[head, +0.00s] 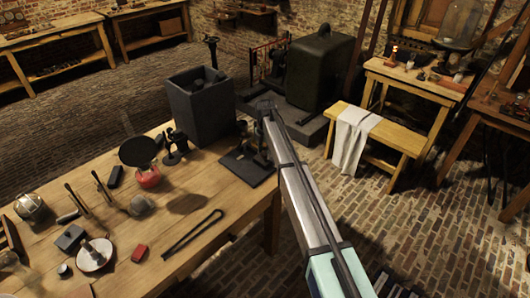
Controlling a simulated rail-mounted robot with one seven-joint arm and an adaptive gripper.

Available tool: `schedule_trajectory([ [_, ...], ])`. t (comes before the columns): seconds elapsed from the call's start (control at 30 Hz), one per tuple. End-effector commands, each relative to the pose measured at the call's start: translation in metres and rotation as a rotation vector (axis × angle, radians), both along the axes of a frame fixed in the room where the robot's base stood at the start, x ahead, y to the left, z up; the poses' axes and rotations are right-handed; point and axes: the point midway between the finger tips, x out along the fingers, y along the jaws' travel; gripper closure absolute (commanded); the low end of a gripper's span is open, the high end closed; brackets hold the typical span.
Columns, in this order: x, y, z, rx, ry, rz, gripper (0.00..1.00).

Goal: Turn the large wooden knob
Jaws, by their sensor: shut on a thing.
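My arm reaches in from the bottom right. My gripper (262,108) is at its far end, small and dark, above a black apparatus (247,166) on a square base at the right end of the workbench. My gripper is shut on a part at the top of this apparatus, seemingly the large wooden knob. The knob itself is hidden behind the gripper and wrist, so its turn angle cannot be told.
A grey open box (201,110) stands close left of the apparatus. The wooden workbench (215,258) also holds a red burner (147,177), tongs (193,233) and small tools. A stool with a white cloth (352,140) stands to the right. Brick floor lies between.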

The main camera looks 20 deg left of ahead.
Motion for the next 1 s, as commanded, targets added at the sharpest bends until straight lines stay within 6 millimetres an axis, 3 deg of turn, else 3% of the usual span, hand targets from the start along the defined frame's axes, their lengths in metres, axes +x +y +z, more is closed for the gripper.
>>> schedule_trajectory([
  [0.37, -0.0005, -0.0005, -0.0038, -0.001, 0.002, -0.184, 0.9],
  [1.0, -0.0009, -0.0007, -0.0037, -0.003, 0.003, -0.782, 0.9],
])
